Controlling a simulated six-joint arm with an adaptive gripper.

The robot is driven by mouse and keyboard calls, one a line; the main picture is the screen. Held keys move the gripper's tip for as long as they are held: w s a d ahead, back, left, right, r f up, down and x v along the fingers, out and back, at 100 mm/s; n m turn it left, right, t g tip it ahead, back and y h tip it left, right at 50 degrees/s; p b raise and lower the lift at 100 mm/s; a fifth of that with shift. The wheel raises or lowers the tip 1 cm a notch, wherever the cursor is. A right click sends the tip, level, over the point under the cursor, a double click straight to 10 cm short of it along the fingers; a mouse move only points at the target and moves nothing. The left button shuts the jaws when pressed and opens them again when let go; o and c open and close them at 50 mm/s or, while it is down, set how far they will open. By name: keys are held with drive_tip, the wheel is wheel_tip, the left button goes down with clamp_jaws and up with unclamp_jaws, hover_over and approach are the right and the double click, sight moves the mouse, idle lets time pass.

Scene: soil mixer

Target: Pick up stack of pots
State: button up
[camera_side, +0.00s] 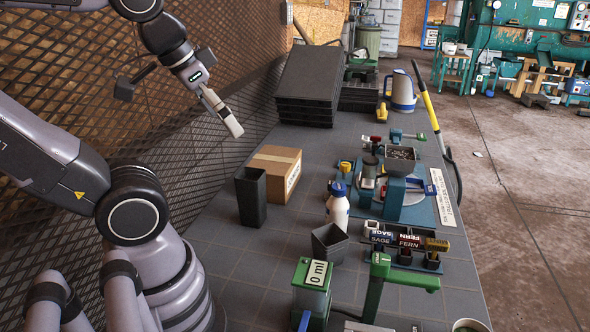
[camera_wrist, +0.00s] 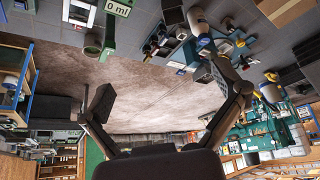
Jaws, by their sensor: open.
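A tall dark square pot-like column (camera_side: 251,197), possibly the stack of pots, stands upright left of a cardboard box in the side view. I cannot make out separate rims on it. A single smaller dark square pot (camera_side: 330,244) stands nearer the front; a dark shape at the top of the wrist view (camera_wrist: 172,15) looks like it. My gripper (camera_side: 234,129) hangs in the air behind and above the tall column, apart from it. In the wrist view my gripper (camera_wrist: 162,86) has its fingers wide apart with nothing between them.
The cardboard box (camera_side: 275,173) stands close beside the column. A white bottle (camera_side: 338,207), a blue station (camera_side: 400,192) and a green 0 ml dispenser (camera_side: 312,287) stand to the right and front. Dark trays (camera_side: 308,85) are stacked behind. A mesh wall (camera_side: 90,85) borders the left.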

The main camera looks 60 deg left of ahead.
drive_tip(key=shift+w, duration=0.1)
drive_tip(key=g, duration=0.6)
hover_over(330, 234)
wheel_tip(330, 234, down, 21)
wheel_tip(330, 234, down, 8)
drive_tip(key=shift+d+f, duration=0.15)
drive_tip(key=shift+f, duration=3.2)
